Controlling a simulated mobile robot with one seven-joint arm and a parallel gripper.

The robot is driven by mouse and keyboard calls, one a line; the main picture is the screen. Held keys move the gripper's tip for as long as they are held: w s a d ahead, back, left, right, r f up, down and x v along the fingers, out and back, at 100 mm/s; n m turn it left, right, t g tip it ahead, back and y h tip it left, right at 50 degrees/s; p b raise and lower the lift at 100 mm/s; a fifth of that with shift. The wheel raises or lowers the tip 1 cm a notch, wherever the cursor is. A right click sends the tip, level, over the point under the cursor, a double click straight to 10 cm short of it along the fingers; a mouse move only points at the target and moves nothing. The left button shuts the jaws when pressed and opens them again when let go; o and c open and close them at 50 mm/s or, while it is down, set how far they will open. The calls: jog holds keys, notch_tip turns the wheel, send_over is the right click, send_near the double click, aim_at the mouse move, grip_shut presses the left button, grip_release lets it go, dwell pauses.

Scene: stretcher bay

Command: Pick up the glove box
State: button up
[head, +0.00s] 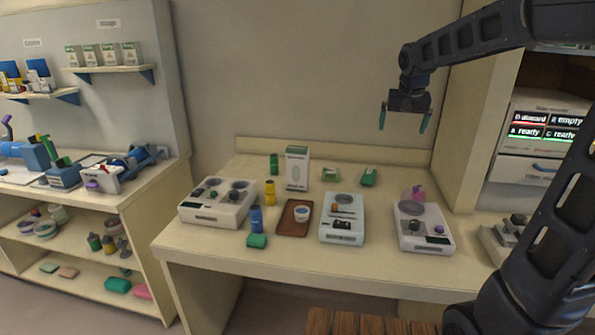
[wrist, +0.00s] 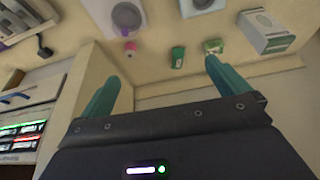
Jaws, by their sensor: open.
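The glove box, which I take to be the tall white box with green markings and an oval on its front (head: 297,168), stands upright at the back of the middle table. It also shows near the top right corner of the wrist view (wrist: 266,36). My gripper (head: 403,128) is open and empty, high above the table's back right part. It is above and to the right of the box, well apart from it. Its two teal fingers also show in the wrist view (wrist: 164,82), with nothing between them.
A green-and-white packet (head: 330,175) and a green item (head: 369,177) lie right of the box. A yellow bottle (head: 270,192) and a green item (head: 274,164) are close on its left. A brown tray (head: 283,222) and several devices fill the front. A tall cabinet (head: 470,110) stands right.

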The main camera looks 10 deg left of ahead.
jog(key=w+a+f, duration=0.2)
jog(key=w+a, duration=0.4)
jog(key=a, duration=0.2)
jog(key=w+a+f, duration=0.2)
jog(key=w+a, duration=0.4)
jog(key=a, duration=0.2)
send_near(297, 148)
notch_tip(297, 148, down, 2)
jog(key=x, duration=0.6)
jog(key=shift+a+f, duration=0.1)
jog(key=shift+a, duration=0.05)
jog(key=shift+w+d+x, duration=0.1)
jog(key=shift+w+x, duration=0.1)
jog(key=shift+x, duration=1.05)
jog(key=shift+w+d+x, duration=0.1)
jog(key=shift+w+x, duration=0.05)
jog(key=shift+x, duration=1.1)
jog(key=c, duration=1.3)
jog(key=shift+c, duration=1.2)
jog(key=shift+r, duration=0.25)
